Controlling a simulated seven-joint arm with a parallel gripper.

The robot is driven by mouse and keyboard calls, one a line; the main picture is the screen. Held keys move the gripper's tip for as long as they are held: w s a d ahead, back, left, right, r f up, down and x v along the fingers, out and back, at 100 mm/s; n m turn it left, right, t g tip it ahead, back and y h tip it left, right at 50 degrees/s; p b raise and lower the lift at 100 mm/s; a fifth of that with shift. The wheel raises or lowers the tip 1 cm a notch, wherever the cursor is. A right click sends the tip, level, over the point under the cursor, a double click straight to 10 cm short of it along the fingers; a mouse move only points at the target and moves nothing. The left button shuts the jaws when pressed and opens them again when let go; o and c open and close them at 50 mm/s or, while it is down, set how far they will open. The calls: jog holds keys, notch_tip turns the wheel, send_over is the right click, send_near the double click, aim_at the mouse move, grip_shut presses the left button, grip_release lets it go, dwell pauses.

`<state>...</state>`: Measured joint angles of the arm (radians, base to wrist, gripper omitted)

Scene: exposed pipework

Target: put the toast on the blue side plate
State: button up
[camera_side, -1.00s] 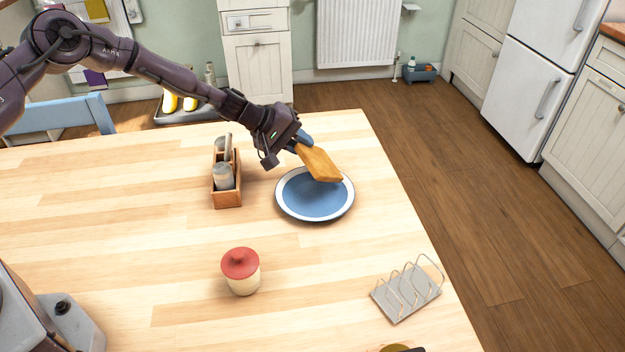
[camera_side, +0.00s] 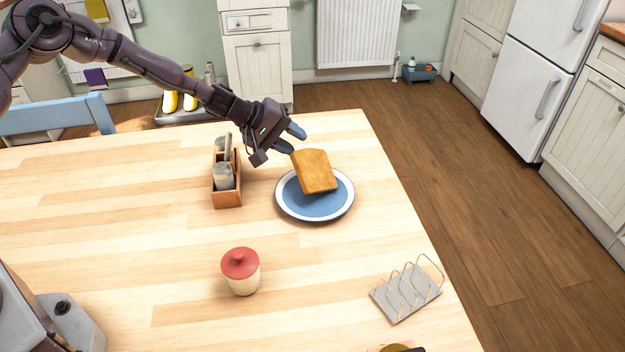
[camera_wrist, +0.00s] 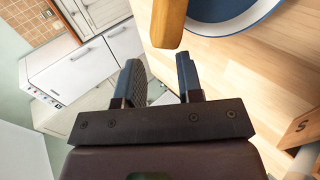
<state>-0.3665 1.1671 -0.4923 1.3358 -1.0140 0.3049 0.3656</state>
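The slice of toast (camera_side: 315,171) is on the blue side plate (camera_side: 312,207), tilted, over the plate's back part. Its lower edge meets the plate's blue middle; how its upper end is supported I cannot tell. My gripper (camera_side: 292,140) is just behind and above the toast, its blue-grey fingers spread apart with nothing between them. In the wrist view the open fingers (camera_wrist: 160,84) show a clear gap, with the toast (camera_wrist: 168,22) beyond them and part of the plate (camera_wrist: 222,14) at the top.
A wooden caddy (camera_side: 227,192) with shakers stands left of the plate. A red-lidded jar (camera_side: 241,272) stands in front, and a wire toast rack (camera_side: 407,293) sits at the front right. The table between them is bare. The table's right edge is near the plate.

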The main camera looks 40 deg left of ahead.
jog(key=v, duration=0.5)
jog(key=shift+s+a+r, duration=0.15)
jog(key=shift+r, duration=0.1)
notch_tip(320, 180, up, 8)
jog(key=s+a, duration=0.1)
jog(key=shift+s+a, duration=0.25)
jog(key=shift+s, duration=0.15)
